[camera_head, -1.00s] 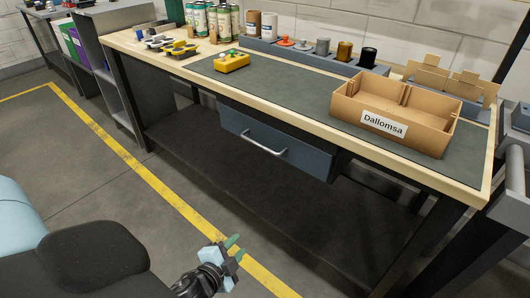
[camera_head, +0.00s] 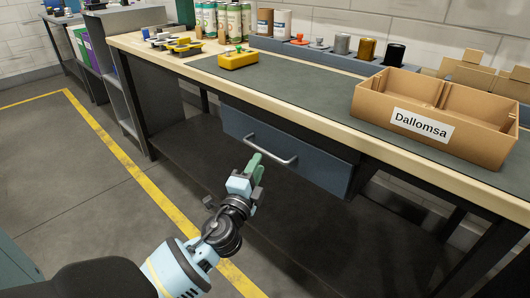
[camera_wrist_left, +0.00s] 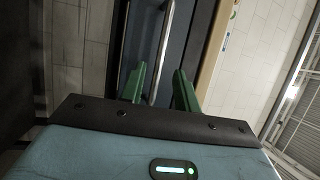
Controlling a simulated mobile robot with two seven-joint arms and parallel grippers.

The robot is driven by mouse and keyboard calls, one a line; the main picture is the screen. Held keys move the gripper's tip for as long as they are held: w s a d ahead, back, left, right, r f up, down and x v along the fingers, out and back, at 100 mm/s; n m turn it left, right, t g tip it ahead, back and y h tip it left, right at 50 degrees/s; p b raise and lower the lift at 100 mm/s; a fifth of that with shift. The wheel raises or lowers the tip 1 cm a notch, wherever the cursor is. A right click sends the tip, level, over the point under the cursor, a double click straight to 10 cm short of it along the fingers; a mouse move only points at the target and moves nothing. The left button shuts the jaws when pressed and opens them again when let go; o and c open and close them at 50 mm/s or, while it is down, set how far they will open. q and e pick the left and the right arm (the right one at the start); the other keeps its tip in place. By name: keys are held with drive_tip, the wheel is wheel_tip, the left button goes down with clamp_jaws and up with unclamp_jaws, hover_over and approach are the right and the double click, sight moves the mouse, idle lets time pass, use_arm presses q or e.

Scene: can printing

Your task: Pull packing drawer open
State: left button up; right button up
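The packing drawer (camera_head: 310,170) is a dark blue-grey front under the workbench, and it looks shut. Its silver bar handle (camera_head: 270,150) runs across the front. My left gripper (camera_head: 256,165) has green fingers and is in front of the drawer, by the left part of the handle. In the left wrist view the left gripper's fingers (camera_wrist_left: 160,88) stand apart, with the handle (camera_wrist_left: 162,50) running between them in the picture. The drawer front (camera_wrist_left: 178,40) shows behind it. I cannot tell whether the fingers reach around the bar. My right gripper is not in view.
The workbench (camera_head: 330,122) has a dark mat and wooden edge above the drawer. A cardboard box (camera_head: 436,118) labelled "Dallomsa" and a yellow device (camera_head: 238,60) stand on it. A lower shelf (camera_head: 195,165) lies beneath. The floor in front is clear, with a yellow line.

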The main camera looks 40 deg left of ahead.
sight(265, 152)
use_arm(q)
drive_tip(key=shift+x, duration=3.15)
drive_tip(key=shift+c, duration=0.2)
clamp_jaws()
